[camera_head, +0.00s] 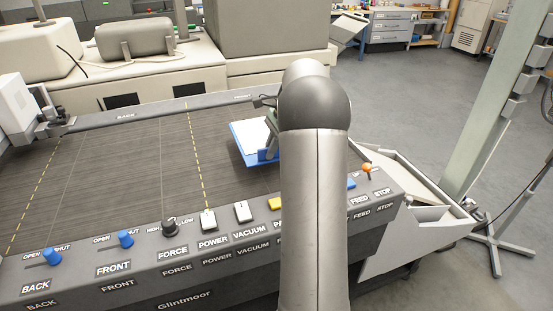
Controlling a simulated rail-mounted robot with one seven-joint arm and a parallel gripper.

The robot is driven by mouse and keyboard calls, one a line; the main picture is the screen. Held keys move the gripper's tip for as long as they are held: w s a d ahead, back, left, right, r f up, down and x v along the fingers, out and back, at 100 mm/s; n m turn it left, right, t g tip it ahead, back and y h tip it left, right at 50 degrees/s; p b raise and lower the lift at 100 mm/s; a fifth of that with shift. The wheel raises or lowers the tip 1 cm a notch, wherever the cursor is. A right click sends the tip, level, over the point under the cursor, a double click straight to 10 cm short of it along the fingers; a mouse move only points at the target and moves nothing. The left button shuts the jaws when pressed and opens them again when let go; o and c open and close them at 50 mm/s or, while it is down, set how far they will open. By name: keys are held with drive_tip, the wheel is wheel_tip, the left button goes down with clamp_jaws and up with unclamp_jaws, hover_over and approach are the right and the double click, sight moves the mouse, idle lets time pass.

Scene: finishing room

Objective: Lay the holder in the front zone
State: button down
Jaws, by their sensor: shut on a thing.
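The holder (263,157), a blue flat piece with a white sheet on it, shows just left of my arm over the right part of the dark bed (120,165). My gripper (270,131) is shut on the holder, mostly hidden behind my arm. The holder's right part is hidden too. I cannot tell whether it touches the bed. Yellow dashed lines cross the bed, one left of the holder and one at the far left. The far rail reads "BACK" left of the nearer line; the label farther right is too small to read.
A white carriage (20,105) stands at the bed's left end. The bed left of the holder is clear.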

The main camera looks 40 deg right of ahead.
drive_tip(key=shift+d+f, duration=1.05)
drive_tip(key=shift+f, duration=0.2)
drive_tip(key=shift+d+f, duration=0.15)
drive_tip(key=shift+f, duration=1.5)
drive_tip(key=shift+f, duration=0.15)
drive_tip(key=c, duration=1.5)
unclamp_jaws()
